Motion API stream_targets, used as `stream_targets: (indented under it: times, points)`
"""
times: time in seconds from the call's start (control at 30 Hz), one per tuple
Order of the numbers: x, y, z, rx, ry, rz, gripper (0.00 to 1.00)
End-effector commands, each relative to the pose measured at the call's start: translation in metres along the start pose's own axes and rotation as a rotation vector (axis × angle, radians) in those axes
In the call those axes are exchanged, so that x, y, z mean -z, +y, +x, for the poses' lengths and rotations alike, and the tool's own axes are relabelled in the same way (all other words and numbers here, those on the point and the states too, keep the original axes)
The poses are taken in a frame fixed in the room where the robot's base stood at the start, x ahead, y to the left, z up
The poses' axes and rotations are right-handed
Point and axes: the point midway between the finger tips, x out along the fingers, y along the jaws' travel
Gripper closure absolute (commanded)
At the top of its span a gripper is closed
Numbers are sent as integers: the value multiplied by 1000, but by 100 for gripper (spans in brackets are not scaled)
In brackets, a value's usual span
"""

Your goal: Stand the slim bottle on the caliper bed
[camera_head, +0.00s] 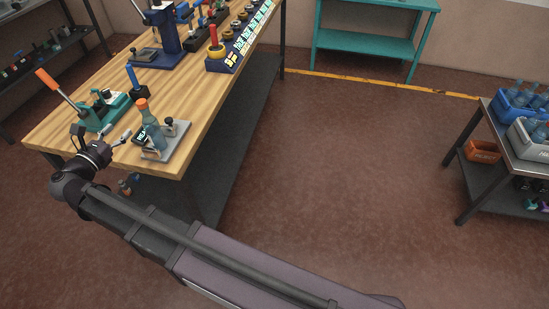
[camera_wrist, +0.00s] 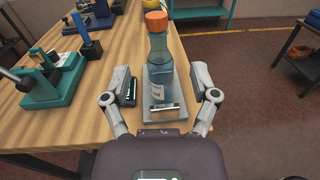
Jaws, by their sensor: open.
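The slim bottle (camera_head: 151,126), clear blue with an orange cap and a pale label, stands upright at the bench's near end. In the wrist view the bottle (camera_wrist: 158,62) appears to stand on the caliper bed (camera_wrist: 180,88), a pale grey plate with a metal bar at its near end. The caliper bed also shows in the head view (camera_head: 178,147). My gripper (camera_head: 102,134) is open and empty. In the wrist view my gripper's fingers (camera_wrist: 162,82) are on either side of the bottle's line, with gaps to it. The exact base contact is partly hidden.
A green press (camera_head: 103,109) with an orange handle stands left of the bottle on the wooden bench (camera_head: 190,95). A blue press (camera_head: 165,35) is farther back. A cart (camera_head: 530,160) with bottle bins stands right.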

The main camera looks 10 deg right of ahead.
Motion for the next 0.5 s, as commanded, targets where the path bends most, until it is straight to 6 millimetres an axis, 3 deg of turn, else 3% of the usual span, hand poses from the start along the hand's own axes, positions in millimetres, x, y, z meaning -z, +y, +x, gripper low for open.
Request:
stream_targets:
  times: [0.27,0.5]
  points:
    - [21,-44,50,100,114,141,23]
    - [55,-114,111,281,271,383,23]
